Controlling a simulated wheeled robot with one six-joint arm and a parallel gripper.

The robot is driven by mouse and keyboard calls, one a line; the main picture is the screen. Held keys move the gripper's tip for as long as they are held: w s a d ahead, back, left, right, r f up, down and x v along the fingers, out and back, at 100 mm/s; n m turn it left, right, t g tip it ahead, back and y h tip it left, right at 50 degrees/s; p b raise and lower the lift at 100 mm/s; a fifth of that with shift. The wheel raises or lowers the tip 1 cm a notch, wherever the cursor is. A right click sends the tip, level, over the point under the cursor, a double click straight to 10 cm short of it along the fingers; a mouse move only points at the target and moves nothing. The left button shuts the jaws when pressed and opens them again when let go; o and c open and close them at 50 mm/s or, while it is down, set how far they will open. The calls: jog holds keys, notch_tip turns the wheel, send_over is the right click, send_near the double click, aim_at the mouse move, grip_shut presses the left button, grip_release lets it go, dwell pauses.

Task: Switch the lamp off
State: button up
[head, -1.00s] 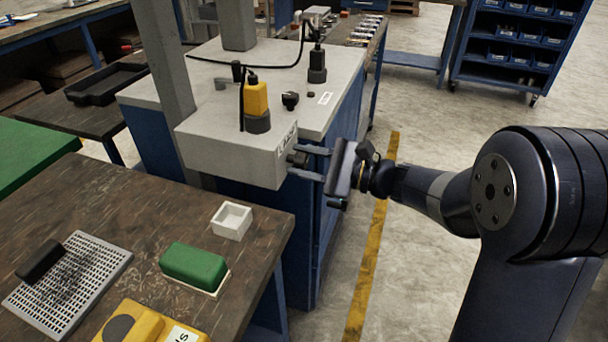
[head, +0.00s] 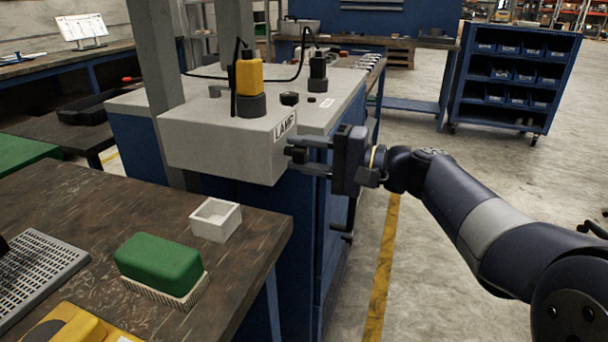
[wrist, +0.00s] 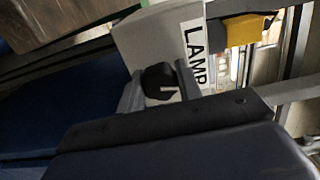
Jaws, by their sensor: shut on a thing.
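The lamp's control is a small black knob (head: 297,154) on the end face of a pale grey box (head: 215,158), just below a white label reading LAMP (head: 285,126). My gripper (head: 303,156) reaches it from the right, with one finger above and one below, shut on the knob. In the wrist view, the dark knob (wrist: 160,80) with a short white mark sits between my two grey fingers (wrist: 159,88). The LAMP label (wrist: 193,52) is beside it. Its contact faces are partly hidden by the fingers. No lamp light is clearly visible.
A wooden bench (head: 75,215) at left holds a green brush (head: 158,262) and white tray (head: 215,219). Floor at right is open.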

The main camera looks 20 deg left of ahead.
jog(key=shift+f+n+b, duration=0.2)
jog(key=shift+n+b, duration=1.1)
jog(key=shift+b, duration=0.1)
jog(key=shift+r+n, duration=0.1)
jog(key=shift+n, duration=0.2)
jog(key=o, duration=1)
jog(key=shift+c, duration=0.2)
jog(key=shift+d, duration=0.1)
jog(key=d+p, duration=0.2)
jog(key=d, duration=0.8)
jog(key=shift+s+d, duration=0.3)
jog(key=shift+s, duration=0.1)
jog(key=shift+a, duration=0.1)
jog(key=a, duration=0.3)
jog(key=a+b, duration=0.1)
jog(key=a, duration=0.3)
jog(key=a+b, duration=0.1)
jog(key=a, duration=0.2)
jog(key=shift+w+a+r, duration=0.1)
jog(key=shift+w+a, duration=0.3)
jog(key=shift+d, duration=0.1)
